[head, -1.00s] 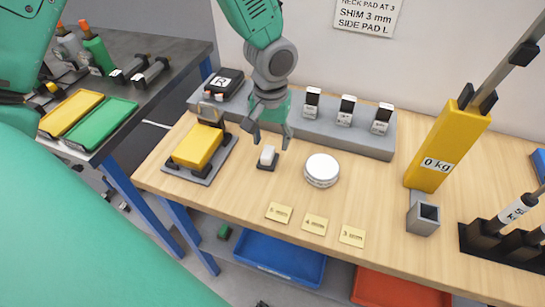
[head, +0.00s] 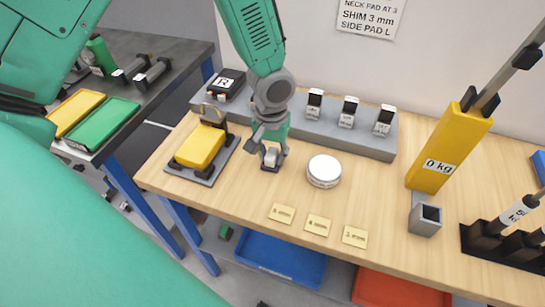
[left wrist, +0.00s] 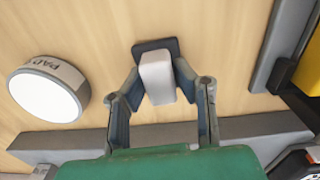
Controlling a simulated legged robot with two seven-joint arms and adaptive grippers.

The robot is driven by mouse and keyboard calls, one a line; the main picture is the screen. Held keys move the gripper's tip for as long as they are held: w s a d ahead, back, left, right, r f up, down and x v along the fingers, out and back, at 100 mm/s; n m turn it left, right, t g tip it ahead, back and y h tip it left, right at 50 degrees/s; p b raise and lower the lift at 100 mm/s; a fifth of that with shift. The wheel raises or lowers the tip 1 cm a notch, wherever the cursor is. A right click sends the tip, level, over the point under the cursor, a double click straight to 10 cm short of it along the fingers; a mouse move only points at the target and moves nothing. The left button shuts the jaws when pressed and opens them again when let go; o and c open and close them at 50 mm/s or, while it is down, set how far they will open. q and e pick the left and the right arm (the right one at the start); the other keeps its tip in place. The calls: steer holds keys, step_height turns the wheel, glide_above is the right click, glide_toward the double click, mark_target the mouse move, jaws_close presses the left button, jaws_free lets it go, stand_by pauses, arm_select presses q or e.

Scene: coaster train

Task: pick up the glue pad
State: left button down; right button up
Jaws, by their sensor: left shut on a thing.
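The glue pad (head: 271,155) is a small white block on a dark square base, standing on the wooden bench. My left gripper (head: 271,150) reaches down over it from above. In the left wrist view the white block (left wrist: 157,78) sits between the two fingers of the left gripper (left wrist: 160,76), which are closed on its sides. The dark base (left wrist: 143,47) shows beyond the block and appears to rest on the bench. My right gripper is not in view.
A round white tin (head: 324,171) stands just right of the gripper. A yellow block on a grey stand (head: 200,147) is to the left. A grey ledge (head: 370,142) with several small items runs behind. Several small labelled plates (head: 318,225) lie in front.

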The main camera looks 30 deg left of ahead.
mark_target(271, 152)
arm_select(q)
steer(key=shift+s+a, duration=0.1)
steer(key=shift+a, duration=0.15)
step_height(271, 152, up, 10)
steer(key=shift+d+f, duration=0.1)
steer(key=shift+d, duration=0.05)
